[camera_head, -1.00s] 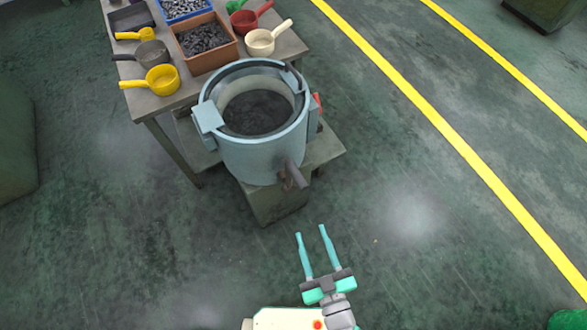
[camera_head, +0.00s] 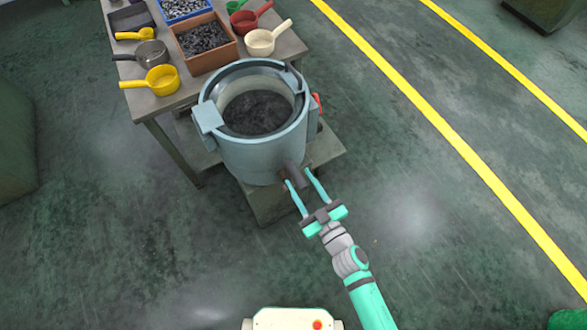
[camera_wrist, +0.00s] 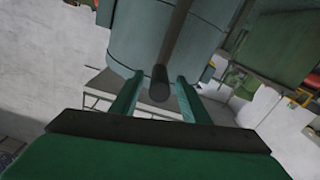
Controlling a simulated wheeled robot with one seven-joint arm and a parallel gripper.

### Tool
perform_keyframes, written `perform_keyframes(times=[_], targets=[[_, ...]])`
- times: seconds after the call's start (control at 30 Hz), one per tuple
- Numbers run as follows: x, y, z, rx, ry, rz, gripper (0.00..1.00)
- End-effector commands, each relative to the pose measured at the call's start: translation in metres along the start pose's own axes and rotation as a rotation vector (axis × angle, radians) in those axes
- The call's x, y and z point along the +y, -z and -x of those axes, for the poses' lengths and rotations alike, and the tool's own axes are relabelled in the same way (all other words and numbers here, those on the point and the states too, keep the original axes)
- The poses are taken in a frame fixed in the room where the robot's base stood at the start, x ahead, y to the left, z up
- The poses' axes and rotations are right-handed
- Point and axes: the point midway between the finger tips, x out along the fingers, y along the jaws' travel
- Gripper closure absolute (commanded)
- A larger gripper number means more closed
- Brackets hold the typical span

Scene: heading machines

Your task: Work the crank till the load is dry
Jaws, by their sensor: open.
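The drum machine (camera_head: 262,155) is a pale blue-grey open-topped cylinder on a low stand. A dark load (camera_head: 258,111) lies inside its basket; I cannot tell whether it is wet. A dark crank handle (camera_head: 294,175) sticks out from the drum's front right side, and its rounded end shows in the wrist view (camera_wrist: 159,88). My gripper (camera_head: 298,176) is open, with its two teal fingers at the crank. In the wrist view the handle's end appears between the open fingers (camera_wrist: 154,85), with gaps on both sides.
A workbench (camera_head: 163,101) behind the drum holds a brown bin (camera_head: 203,42), a blue bin (camera_head: 183,9) and several scoops, including a yellow one (camera_head: 160,80). A red part (camera_head: 317,103) shows at the drum's right. Open floor lies to the right, with yellow lines (camera_head: 440,122).

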Motion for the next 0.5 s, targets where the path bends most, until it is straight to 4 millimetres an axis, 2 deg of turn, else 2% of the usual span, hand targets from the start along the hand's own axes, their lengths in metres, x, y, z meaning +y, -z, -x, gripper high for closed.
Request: perform_keyframes(times=[0.03,0.2,0.33,0.5], targets=[[-0.001,0.0,-0.01,0.002,0.002,-0.001,0.58],[-0.001,0.0,-0.034,0.001,0.001,0.0,0.58],[0.001,0.0,-0.044,-0.001,-0.002,0.0,0.58],[0.003,-0.001,-0.048,-0.002,-0.007,0.0,0.58]])
